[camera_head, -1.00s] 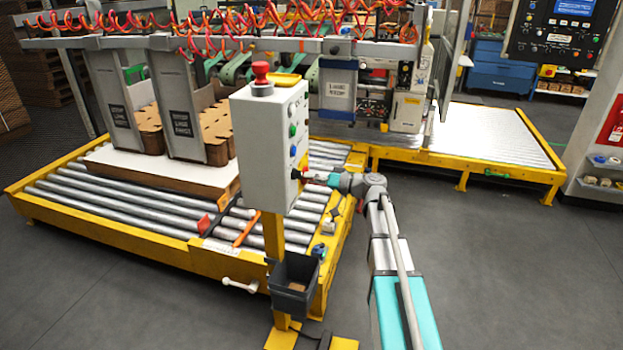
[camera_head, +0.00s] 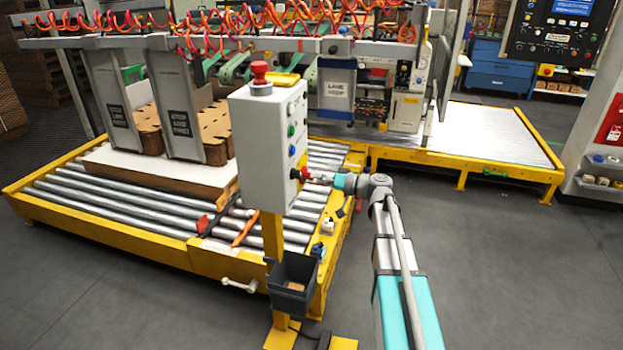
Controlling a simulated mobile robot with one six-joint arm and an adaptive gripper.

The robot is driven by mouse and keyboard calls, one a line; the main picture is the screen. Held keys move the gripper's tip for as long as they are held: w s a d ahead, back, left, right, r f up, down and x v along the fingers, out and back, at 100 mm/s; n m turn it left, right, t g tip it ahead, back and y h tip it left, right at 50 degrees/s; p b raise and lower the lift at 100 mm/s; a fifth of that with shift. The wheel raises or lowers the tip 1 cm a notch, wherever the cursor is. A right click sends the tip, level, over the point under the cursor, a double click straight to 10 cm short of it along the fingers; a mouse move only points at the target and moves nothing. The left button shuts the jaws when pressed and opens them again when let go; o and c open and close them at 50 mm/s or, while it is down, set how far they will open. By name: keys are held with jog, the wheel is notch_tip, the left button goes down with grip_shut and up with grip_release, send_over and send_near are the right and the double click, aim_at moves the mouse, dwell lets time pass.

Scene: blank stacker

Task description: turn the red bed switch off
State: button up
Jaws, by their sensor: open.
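A grey control box (camera_head: 262,150) stands on a yellow post, with a column of small buttons on its right face. Low on that face is a black knob-like part (camera_head: 295,174) with a small red part (camera_head: 305,172) just right of it, which looks like the red bed switch. My gripper (camera_head: 314,177) is at this spot, pointing left at the box face, open. The fingers are small and partly blend with the switch. I cannot tell whether they touch it, nor which way the switch is turned.
A red mushroom button (camera_head: 260,72) and a yellow piece are on top of the box. A dark bin (camera_head: 293,285) hangs on the post below. The yellow-framed roller bed (camera_head: 120,220) lies behind. Floor to the right is clear.

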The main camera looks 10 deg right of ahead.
jog(key=v, duration=1)
dwell(0.4)
jog(key=s+a+f+m+g+h, duration=0.1)
jog(key=s+a+f+g+h, duration=0.5)
jog(key=a+f, duration=0.45)
jog(key=s+a+f+m+g+h, duration=0.1)
jog(key=s+f+g+h, duration=0.1)
jog(key=s+f+h, duration=0.4)
jog(key=s+a+f+m+g+h, duration=0.1)
jog(key=s+f+h, duration=0.15)
jog(key=s, duration=0.45)
notch_tip(320, 180, up, 19)
jog(key=h+p, duration=0.1)
jog(key=p, duration=1.7)
jog(key=shift+s, duration=0.25)
